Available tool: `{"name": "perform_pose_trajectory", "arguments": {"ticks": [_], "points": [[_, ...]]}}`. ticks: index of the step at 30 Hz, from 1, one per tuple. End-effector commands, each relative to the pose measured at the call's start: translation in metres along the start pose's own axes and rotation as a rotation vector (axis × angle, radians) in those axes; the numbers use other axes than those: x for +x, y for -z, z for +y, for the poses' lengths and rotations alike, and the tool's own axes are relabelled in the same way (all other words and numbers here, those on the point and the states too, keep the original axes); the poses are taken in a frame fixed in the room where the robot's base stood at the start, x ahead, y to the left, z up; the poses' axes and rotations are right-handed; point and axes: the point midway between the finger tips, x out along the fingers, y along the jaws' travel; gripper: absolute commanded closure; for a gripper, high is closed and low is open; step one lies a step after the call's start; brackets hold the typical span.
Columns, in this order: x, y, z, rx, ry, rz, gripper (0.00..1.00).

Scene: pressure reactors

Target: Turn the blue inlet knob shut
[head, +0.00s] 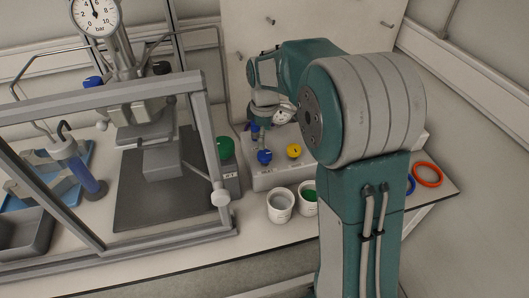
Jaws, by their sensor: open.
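A blue knob (264,157) sits on the front of a pale valve block (270,180), above a small label too blurred to read. A yellow knob (294,151) is just to its right on the same block. My gripper (261,133) hangs down from my arm, above and behind the blue knob as seen here. It is small in the picture and partly covered by my arm, but it appears open with nothing in it. I see no clear contact with the blue knob, and the exact gap cannot be told.
A green knob (225,148) is on a grey unit to the left. A metal frame (205,130) with a reactor and pressure gauge (96,15) stands farther left. Two white cups (280,206) (308,197) stand in front of the block. Rings (427,174) lie at right.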

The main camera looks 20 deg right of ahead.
Motion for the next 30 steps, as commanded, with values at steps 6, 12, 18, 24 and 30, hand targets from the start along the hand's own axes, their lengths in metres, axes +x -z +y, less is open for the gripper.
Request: {"name": "perform_pose_trajectory", "arguments": {"ticks": [6,12,18,24,30], "points": [[0.041,0.000,-0.001,0.001,0.003,-0.001,0.04],[0.063,0.000,0.000,0.001,0.000,0.000,0.04],[0.068,0.000,0.000,0.001,-0.001,0.000,0.04],[0.067,0.000,0.000,0.001,-0.001,0.000,0.30],[0.068,0.000,0.000,0.001,-0.001,0.000,0.86]]}}
